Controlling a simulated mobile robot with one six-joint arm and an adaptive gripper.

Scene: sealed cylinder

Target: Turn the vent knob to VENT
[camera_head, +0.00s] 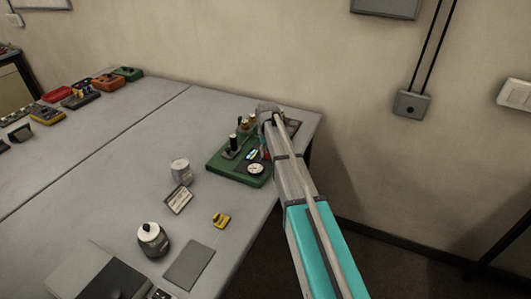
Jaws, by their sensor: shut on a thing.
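A green-based apparatus (228,172) stands near the right end of the grey table. It carries a dark upright cylinder (233,143), a round white-faced gauge (256,168) and small fittings. My gripper (265,115) is over the back right of this apparatus, at the far end of my arm. It is shut on a small part there, but the jaws and that part are too small and too covered to make out. I cannot pick out the vent knob or its VENT mark, so its position cannot be read.
A grey can (181,171), a small label card (179,200), a yellow item (221,220) and a white-topped jar (152,239) stand left of my arm. A grey plate (189,265) lies near the front edge. Several devices line the far left. The table's middle is clear.

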